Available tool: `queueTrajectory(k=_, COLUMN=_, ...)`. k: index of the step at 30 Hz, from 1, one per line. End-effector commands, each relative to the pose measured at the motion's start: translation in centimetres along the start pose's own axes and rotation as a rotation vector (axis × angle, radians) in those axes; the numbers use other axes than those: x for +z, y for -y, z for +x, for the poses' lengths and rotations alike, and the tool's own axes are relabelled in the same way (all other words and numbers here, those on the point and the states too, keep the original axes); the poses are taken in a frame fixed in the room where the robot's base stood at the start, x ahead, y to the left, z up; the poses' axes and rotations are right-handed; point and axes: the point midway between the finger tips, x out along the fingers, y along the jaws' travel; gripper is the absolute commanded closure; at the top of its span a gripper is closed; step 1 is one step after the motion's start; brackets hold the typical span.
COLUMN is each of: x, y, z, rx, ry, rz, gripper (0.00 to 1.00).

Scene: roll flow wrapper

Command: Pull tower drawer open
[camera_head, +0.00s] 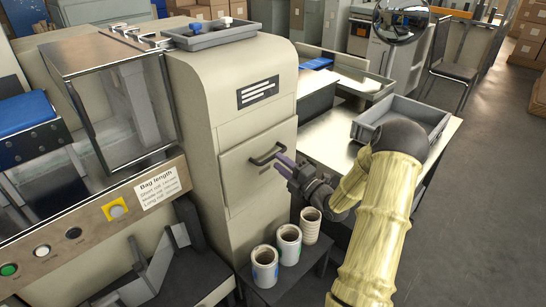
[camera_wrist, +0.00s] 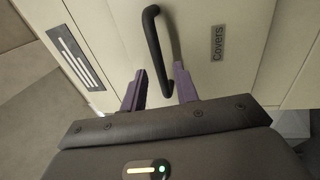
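The tower drawer (camera_head: 238,179) is a cream front on the beige tower, with a black bar handle (camera_head: 267,154). It looks shut, flush with the tower. In the wrist view the drawer front (camera_wrist: 225,78) carries a label reading "Covers", and the dark handle (camera_wrist: 157,50) runs up and down the picture. My gripper (camera_head: 281,163) is at the handle, its purple fingers pointing at the drawer. In the wrist view the fingers (camera_wrist: 160,85) are apart, with the handle's near end between them. Whether they touch the handle cannot be told.
Several white canisters (camera_head: 289,243) stand on a dark stand below my gripper. A metal table (camera_head: 325,136) with a grey tray (camera_head: 408,117) is to the right. The wrapper's control panel (camera_head: 110,215) is on the left.

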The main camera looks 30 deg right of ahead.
Motion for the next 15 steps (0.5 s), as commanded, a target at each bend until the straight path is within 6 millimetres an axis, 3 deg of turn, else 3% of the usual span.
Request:
queueTrajectory(k=6, x=0.0, y=0.0, z=3.3, rx=0.001, ry=-0.002, rz=0.000, gripper=0.70)
queueTrajectory(k=15, x=0.0, y=0.0, z=4.2, rx=0.001, ry=0.001, rz=0.001, gripper=0.70)
